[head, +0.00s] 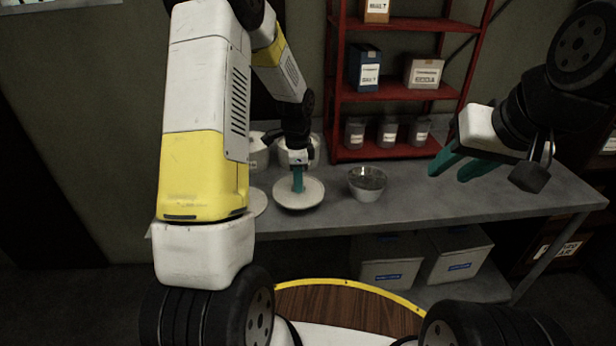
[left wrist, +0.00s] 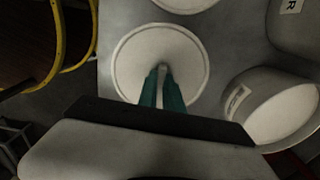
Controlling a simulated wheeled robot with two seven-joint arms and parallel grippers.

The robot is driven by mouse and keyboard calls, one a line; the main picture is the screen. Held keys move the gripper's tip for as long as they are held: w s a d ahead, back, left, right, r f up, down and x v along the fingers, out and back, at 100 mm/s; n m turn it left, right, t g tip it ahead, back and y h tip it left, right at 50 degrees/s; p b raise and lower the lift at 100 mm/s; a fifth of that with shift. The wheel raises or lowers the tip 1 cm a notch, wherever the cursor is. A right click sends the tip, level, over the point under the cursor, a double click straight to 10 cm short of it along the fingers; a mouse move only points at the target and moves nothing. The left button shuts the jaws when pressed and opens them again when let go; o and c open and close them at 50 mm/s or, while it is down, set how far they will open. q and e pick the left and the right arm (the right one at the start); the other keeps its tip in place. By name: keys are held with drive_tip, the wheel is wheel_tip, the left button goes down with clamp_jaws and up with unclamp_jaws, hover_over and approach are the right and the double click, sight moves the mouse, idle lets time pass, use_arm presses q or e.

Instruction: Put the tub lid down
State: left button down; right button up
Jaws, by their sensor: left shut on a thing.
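The tub lid (head: 311,197) is a round, off-white disc at the left part of the grey workbench. My left gripper (head: 298,188) points down at its middle and is shut on it. In the left wrist view the teal fingers (left wrist: 162,92) meet at the centre of the lid (left wrist: 135,55). Whether the lid touches the bench or hangs just above it I cannot tell. A white tub (head: 300,155) stands behind it, partly hidden by my left arm; a labelled tub (left wrist: 270,110) shows in the left wrist view. My right gripper (head: 454,170) is open and empty above the bench's right part.
Another pale lid (head: 257,201) lies just left of the held one. A bowl (head: 367,183) stands to its right. A red shelf (head: 390,155) holds boxes and several jars at the back. The bench (head: 430,203) is clear right of the bowl.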

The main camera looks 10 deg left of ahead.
use_arm(q)
drive_tip(key=shift+s+f, duration=0.1)
drive_tip(key=shift+f, duration=1.5)
drive_tip(key=shift+f, duration=0.1)
drive_tip(key=c, duration=1.5)
unclamp_jaws()
wheel_tip(320, 180, up, 12)
drive_tip(key=s+r+n+t, duration=0.2)
drive_tip(key=s+r+n, duration=0.25)
drive_tip(key=r, duration=0.45)
drive_tip(key=s+d+r+n+t+h, duration=0.1)
drive_tip(key=s+r+n, duration=0.3)
drive_tip(key=s, duration=0.6)
drive_tip(key=s+d+r+n+t+h, duration=0.1)
drive_tip(key=s+r+n+t, duration=0.2)
drive_tip(key=s, duration=0.6)
drive_tip(key=r+n, duration=0.1)
drive_tip(key=n, duration=0.1)
drive_tip(key=shift+s+d+r+n, duration=0.15)
drive_tip(key=shift+s+r+n, duration=0.05)
drive_tip(key=shift+s+n, duration=0.2)
